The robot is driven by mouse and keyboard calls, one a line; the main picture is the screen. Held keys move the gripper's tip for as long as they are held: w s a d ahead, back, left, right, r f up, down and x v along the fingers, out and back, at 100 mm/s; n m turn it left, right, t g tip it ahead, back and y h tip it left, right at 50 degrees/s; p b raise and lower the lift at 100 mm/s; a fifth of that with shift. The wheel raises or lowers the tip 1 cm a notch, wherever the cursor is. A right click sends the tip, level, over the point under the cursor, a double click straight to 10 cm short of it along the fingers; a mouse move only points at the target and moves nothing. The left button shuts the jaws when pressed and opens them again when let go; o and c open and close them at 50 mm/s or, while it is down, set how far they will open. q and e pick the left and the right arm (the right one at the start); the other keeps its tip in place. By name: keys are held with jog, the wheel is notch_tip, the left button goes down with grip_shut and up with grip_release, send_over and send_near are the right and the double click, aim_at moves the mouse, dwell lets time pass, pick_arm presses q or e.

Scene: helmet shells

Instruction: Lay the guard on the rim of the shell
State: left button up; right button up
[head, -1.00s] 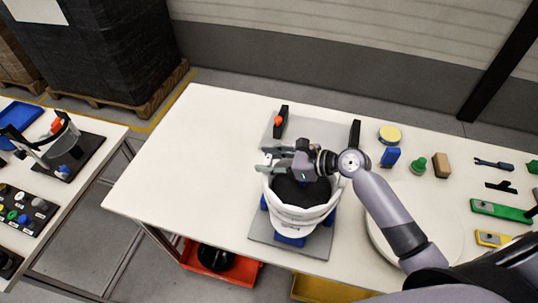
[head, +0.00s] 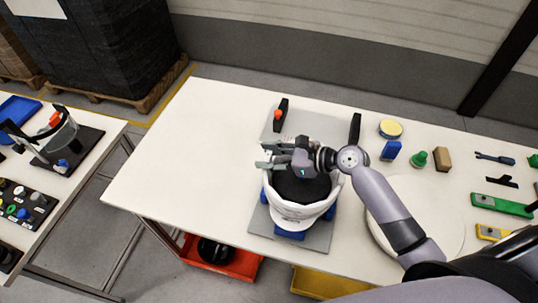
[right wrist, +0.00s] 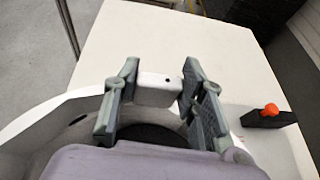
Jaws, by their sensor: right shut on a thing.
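The white helmet shell (head: 296,214) sits hollow side up on a blue-footed holder (head: 290,235), with dark padding (head: 302,190) inside. It also shows in the right wrist view (right wrist: 35,120). A clear curved guard (head: 68,134) with dark ends stands on a black base on the left table. My right gripper (head: 268,155) is over the shell's far-left rim. In the right wrist view, my right gripper (right wrist: 155,105) is shut on a small white block with a dark hole (right wrist: 157,88); it looks like part of the shell. My left gripper is not in view.
A grey plate (head: 318,240) lies under the holder, with black uprights (head: 355,129) at its far edge, one with an orange knob (head: 278,114). A round white disc (head: 445,235) and small parts lie right. The table's left half is clear; a floor gap separates the tables.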

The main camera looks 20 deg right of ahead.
jog(key=shift+f, duration=0.25)
jog(key=o, duration=1.3)
jog(key=v, duration=1.2)
jog(key=shift+s+f, duration=0.1)
